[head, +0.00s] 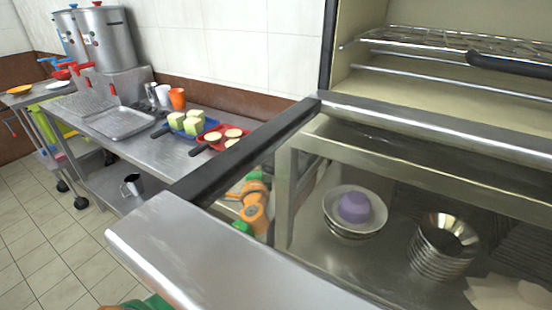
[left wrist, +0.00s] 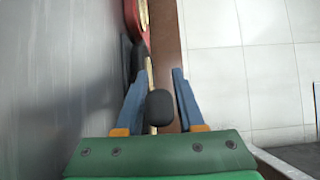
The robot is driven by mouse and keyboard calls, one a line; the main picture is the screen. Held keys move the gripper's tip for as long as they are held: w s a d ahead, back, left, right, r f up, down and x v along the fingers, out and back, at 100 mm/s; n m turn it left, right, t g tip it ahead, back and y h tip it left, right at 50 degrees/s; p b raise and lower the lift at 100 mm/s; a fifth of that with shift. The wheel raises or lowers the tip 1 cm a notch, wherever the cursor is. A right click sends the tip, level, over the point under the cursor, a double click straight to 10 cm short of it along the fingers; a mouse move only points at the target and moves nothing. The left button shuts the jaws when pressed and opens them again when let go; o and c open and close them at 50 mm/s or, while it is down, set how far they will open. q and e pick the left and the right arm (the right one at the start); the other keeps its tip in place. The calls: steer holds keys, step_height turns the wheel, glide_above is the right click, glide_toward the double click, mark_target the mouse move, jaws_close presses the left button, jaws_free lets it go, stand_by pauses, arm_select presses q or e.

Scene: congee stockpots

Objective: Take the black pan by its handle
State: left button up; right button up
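In the left wrist view, my left gripper (left wrist: 157,100) is open, with its two blue fingers apart. A rounded black handle end (left wrist: 160,107) shows between the fingers. I cannot tell whether either finger touches it. Dark shapes (left wrist: 128,60) lie beyond it beside the grey metal surface; I cannot make out a whole black pan. In the head view, parts of my left arm show behind the steel and black frame, and its fingertips are not clear. My right gripper is in neither view.
The steel counter (head: 150,152) holds a blue pan (head: 186,134) with green pieces, a red pan (head: 216,146) with pale slices, a tray (head: 120,122) and an orange cup (head: 177,98). A stack of bowls (head: 352,232) and metal bowls (head: 440,262) stand lower right.

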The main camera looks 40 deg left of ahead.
arm_select(q)
steer(key=shift+s, duration=0.1)
jaws_close()
steer(key=shift+r, duration=0.1)
stand_by(1.2)
